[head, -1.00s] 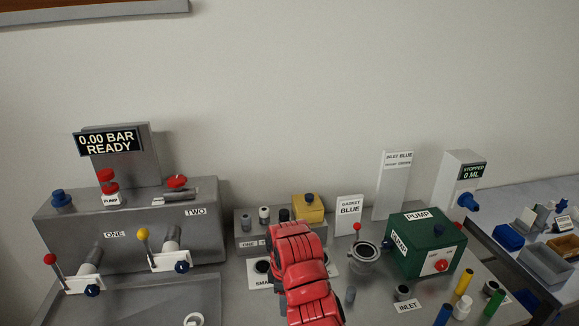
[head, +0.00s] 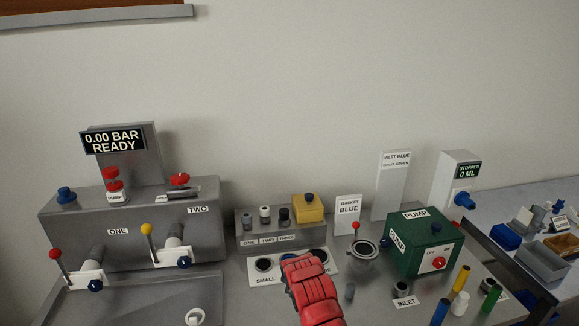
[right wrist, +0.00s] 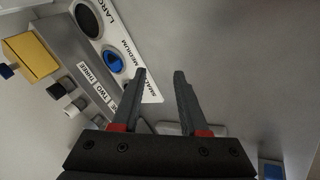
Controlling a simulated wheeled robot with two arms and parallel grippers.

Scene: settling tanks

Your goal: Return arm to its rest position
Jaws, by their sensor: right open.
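My red right arm (head: 312,292) comes up from the bottom middle of the head view, in front of the sizing board. Its gripper is hidden from the head camera. In the right wrist view my right gripper (right wrist: 160,74) is open, with nothing between its two dark fingers. The fingertips are over grey surface beside the SMALL end of the white board (right wrist: 152,94). My left arm and gripper are in no view.
The white board (head: 263,279) lies before a grey rack (head: 268,248) with a yellow box (head: 308,208). The green pump (head: 425,250) and a round metal cup (head: 361,253) stand right of my arm. The ONE/TWO valve station (head: 130,240) stands left.

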